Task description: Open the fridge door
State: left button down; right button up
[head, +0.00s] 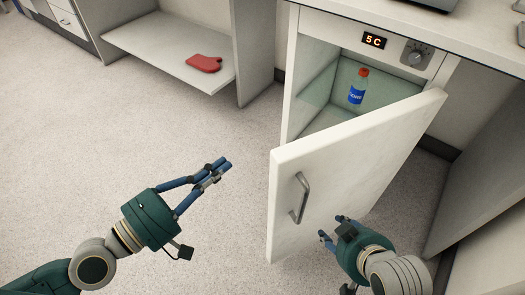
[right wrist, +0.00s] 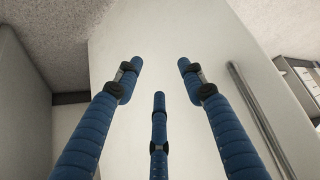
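The fridge (head: 290,120) stands under the counter with its white door (head: 345,175) swung part-way open. The door's metal bar handle (head: 300,198) is on its outer face near the left edge; it also shows at the right in the right wrist view (right wrist: 262,120). My right gripper (head: 333,226) is in front of the door's outer face, to the right of the handle. In the right wrist view its blue fingers (right wrist: 160,75) are spread and empty, facing the white door panel. My left gripper (head: 218,172) is left of the door over the floor, apart from it and holding nothing visible.
A bottle with a red cap and blue label (head: 357,88) stands inside the fridge on a glass shelf. A temperature display (head: 374,41) and a knob (head: 416,52) are above. A red mitt (head: 203,64) lies on a low shelf. Floor at left is clear.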

jog(key=s+d+g+h+p, duration=0.1)
jog(key=s+d+g+p, duration=0.25)
jog(key=s, duration=0.55)
pick_arm(q)
jog(key=p+x, duration=0.3)
jog(key=x, duration=0.7)
jog(key=shift+s+d, duration=0.25)
jog(key=shift+s, duration=0.35)
jog(key=shift+s+d, duration=0.25)
jog(key=shift+s, duration=0.4)
jog(key=shift+s+d, duration=0.25)
jog(key=shift+s, duration=0.35)
pick_arm(e)
notch_tip(320, 180, down, 14)
jog(key=w+a+g, duration=0.1)
jog(key=shift+w+a, duration=0.2)
pick_arm(q)
jog(key=shift+s, duration=0.1)
pick_arm(e)
jog(key=shift+r, duration=0.1)
